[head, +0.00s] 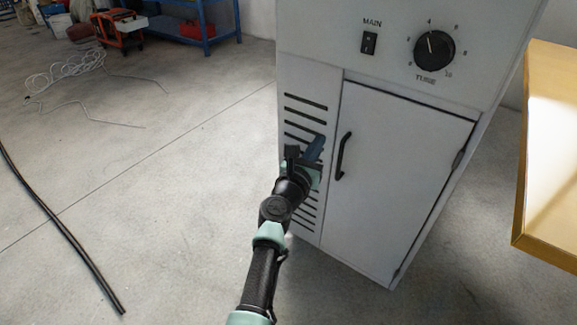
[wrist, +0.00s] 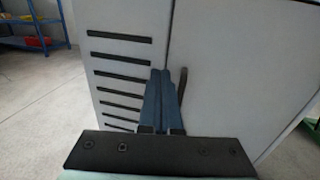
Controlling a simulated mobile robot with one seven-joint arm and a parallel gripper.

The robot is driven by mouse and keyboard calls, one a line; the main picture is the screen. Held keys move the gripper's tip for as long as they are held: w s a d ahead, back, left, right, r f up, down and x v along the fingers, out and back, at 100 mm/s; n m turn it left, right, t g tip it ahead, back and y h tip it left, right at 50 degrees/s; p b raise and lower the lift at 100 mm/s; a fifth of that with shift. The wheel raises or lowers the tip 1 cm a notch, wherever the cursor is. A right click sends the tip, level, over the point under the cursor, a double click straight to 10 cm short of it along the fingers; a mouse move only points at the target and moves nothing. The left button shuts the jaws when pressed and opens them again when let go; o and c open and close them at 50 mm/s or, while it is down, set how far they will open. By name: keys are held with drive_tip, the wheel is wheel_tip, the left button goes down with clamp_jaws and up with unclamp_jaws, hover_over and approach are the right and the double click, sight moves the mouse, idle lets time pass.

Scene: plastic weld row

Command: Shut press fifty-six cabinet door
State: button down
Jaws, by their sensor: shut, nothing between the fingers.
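The grey press cabinet (head: 300,75) stands in the middle right of the head view. Its door (head: 395,180) lies in line with the front face, with only a thin dark gap along its edges; I cannot tell if it is fully latched. A black handle (head: 343,156) is on the door's left side, and hinges show on the right. My gripper (head: 316,147) is shut and empty, in front of the slotted panel just left of the handle. In the wrist view the blue fingers (wrist: 164,82) are together, partly covering the handle (wrist: 182,83).
A wooden table (head: 548,150) stands close on the right. A black cable (head: 62,228) lies on the floor at left. Blue shelving (head: 190,25) and an orange cart (head: 120,32) stand at the back left. The floor left of the cabinet is mostly clear.

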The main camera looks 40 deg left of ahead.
drive_tip(key=a+p+v, duration=0.1)
drive_tip(key=p+v, duration=0.2)
drive_tip(key=v, duration=0.4)
drive_tip(key=shift+s, duration=0.6)
drive_tip(key=s+d+r+n+t+y, duration=0.15)
drive_tip(key=d+r+n, duration=0.25)
drive_tip(key=r+n, duration=0.55)
drive_tip(key=d+r+n+t+y, duration=0.2)
drive_tip(key=d+r+n+t, duration=0.15)
drive_tip(key=r, duration=1.05)
drive_tip(key=s+d+r+n+t+y, duration=0.15)
drive_tip(key=d+r+n, duration=0.25)
drive_tip(key=r+n, duration=0.55)
drive_tip(key=s+d+r+n+t+h, duration=0.2)
drive_tip(key=s+d+r+n+h, duration=0.4)
drive_tip(key=d+r, duration=0.3)
drive_tip(key=s+d+r+n+t+h, duration=0.1)
drive_tip(key=s+d+r+n+h, duration=0.35)
drive_tip(key=s+d+r, duration=0.5)
wheel_tip(320, 180, up, 33)
drive_tip(key=w+y+p, duration=0.1)
drive_tip(key=p, duration=3.3)
drive_tip(key=shift+w+a+n+y, duration=0.3)
drive_tip(key=shift+a+y, duration=0.05)
